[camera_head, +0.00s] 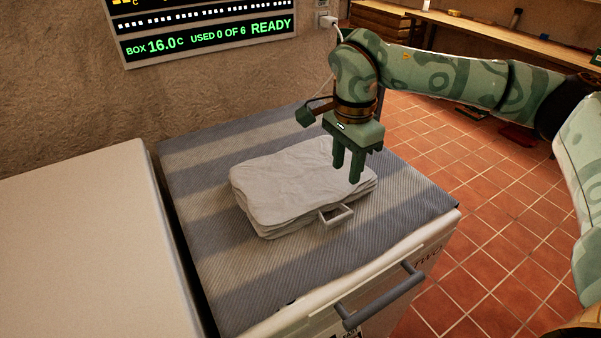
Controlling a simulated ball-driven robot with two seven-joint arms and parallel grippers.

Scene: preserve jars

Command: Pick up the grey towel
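The grey towel (285,190) is a pale, folded, layered bundle lying flat on a blue-and-grey striped cloth (235,290). A small grey loop handle (336,215) sticks out at its front edge. My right gripper (347,176) hangs fingers down over the towel's right end, with a gap between its two fingers and nothing seen between them. Whether the fingertips touch the towel cannot be told. The gripper hides part of the towel's far right corner. My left gripper is not in view.
The striped cloth covers a chest with a dark bar handle (380,297) on its front. A white box top (85,245) stands at the left, across a narrow gap. A lit display panel (205,35) is on the wall. A shelf (490,30) and tiled floor (500,215) lie to the right.

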